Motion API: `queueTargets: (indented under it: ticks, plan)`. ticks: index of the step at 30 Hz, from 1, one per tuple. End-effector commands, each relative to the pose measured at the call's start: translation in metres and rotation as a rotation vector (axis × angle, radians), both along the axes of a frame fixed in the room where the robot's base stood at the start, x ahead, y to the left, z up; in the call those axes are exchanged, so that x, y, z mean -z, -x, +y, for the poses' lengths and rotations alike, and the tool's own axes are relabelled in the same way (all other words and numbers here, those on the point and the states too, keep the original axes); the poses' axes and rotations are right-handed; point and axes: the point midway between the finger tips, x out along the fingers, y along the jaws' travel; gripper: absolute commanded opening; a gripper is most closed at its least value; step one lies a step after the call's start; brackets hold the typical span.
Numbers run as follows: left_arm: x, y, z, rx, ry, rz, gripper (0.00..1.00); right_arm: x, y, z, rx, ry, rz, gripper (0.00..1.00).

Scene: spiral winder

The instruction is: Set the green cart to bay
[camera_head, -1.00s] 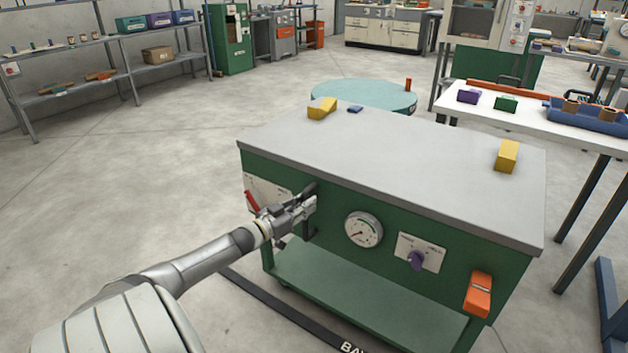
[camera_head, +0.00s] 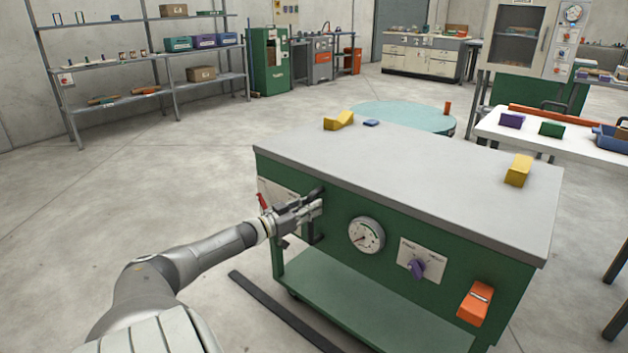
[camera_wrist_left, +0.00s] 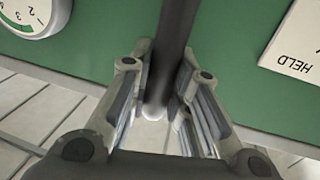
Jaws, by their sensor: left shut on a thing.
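The green cart (camera_head: 318,268) stands in the middle of the head view, with a grey top (camera_head: 420,180) and a lower shelf. Its front panel carries a round gauge (camera_head: 366,236), a purple knob (camera_head: 417,269) and an orange part (camera_head: 474,303). A dark handle bar (camera_wrist_left: 172,50) sticks out of the panel. My left gripper (camera_head: 318,206) is shut on this bar, which runs between its fingers in the left wrist view (camera_wrist_left: 158,105). A dark strip (camera_head: 270,308) lies on the floor at the cart's front left. My right gripper is not in view.
A round teal shape (camera_head: 405,117) lies behind the cart. A white table (camera_head: 560,148) stands close at the right. The floor at left is clear.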

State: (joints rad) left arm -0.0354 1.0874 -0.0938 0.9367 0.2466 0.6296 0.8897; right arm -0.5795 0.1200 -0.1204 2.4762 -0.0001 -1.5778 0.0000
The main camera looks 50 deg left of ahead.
Motion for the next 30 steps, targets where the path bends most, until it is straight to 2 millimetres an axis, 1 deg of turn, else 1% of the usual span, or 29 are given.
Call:
queueTargets:
  ticks: [11, 12, 16, 17, 26, 30]
  plan:
    - [0.0003, 0.0007, 0.0015, -0.001, 0.0, 0.002, 0.0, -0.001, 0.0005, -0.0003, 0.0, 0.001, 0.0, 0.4]
    - [0.0003, 0.0006, 0.0015, -0.001, 0.0, 0.002, 0.22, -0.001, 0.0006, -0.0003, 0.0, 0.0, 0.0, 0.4]
    - [0.0003, 0.0006, 0.0013, -0.001, 0.0, 0.001, 0.39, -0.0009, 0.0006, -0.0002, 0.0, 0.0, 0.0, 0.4]
    - [0.0003, 0.0005, 0.0012, -0.001, 0.0, 0.001, 0.41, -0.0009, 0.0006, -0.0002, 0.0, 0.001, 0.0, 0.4]
    - [0.0004, 0.0007, 0.0006, 0.001, 0.0, 0.001, 0.41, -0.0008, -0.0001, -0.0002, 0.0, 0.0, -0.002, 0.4]
    - [0.0014, 0.0052, 0.0004, 0.001, 0.0, 0.003, 0.41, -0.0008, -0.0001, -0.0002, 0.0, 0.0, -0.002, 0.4]
